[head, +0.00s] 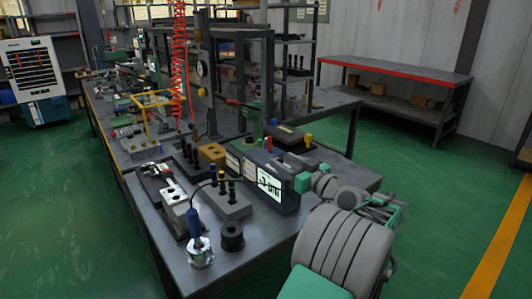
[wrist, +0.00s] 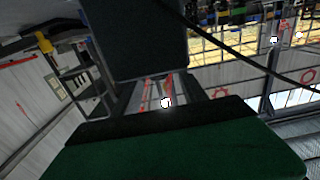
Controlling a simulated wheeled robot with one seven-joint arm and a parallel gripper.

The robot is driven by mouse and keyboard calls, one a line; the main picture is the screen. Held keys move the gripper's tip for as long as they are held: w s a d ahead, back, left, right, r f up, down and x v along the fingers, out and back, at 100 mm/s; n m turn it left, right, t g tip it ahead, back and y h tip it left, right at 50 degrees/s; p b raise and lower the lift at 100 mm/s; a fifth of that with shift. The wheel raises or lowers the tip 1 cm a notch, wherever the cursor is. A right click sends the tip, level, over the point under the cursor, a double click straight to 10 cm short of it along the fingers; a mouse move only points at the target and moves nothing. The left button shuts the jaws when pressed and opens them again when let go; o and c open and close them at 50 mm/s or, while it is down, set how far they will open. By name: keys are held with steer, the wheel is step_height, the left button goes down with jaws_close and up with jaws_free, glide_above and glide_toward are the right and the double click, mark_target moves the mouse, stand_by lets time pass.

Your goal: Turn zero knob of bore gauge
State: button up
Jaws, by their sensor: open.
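The likely bore gauge is a blue-handled tool (head: 193,224) standing upright at the front of the workbench, with a shiny metal foot. A black cable runs from it toward a dark display box (head: 271,186) with a lit screen. I cannot make out which part is the zero knob. My gripper shows large in the wrist view (wrist: 165,96), open, with a gap between a dark block above and a black-and-green piece below. No gauge shows between them. In the head view my arm reaches up to the right side of the display box, where the gripper's tips are hard to tell.
The workbench (head: 238,262) also holds a black ring (head: 231,237), a grey block with black pegs (head: 229,204), and a tan block (head: 212,154). A red coiled hose (head: 178,60) hangs above. A red-edged table (head: 398,69) stands back right. Green floor is clear at the right.

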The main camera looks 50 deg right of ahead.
steer(key=x, duration=0.6)
steer(key=shift+c, duration=0.3)
jaws_close()
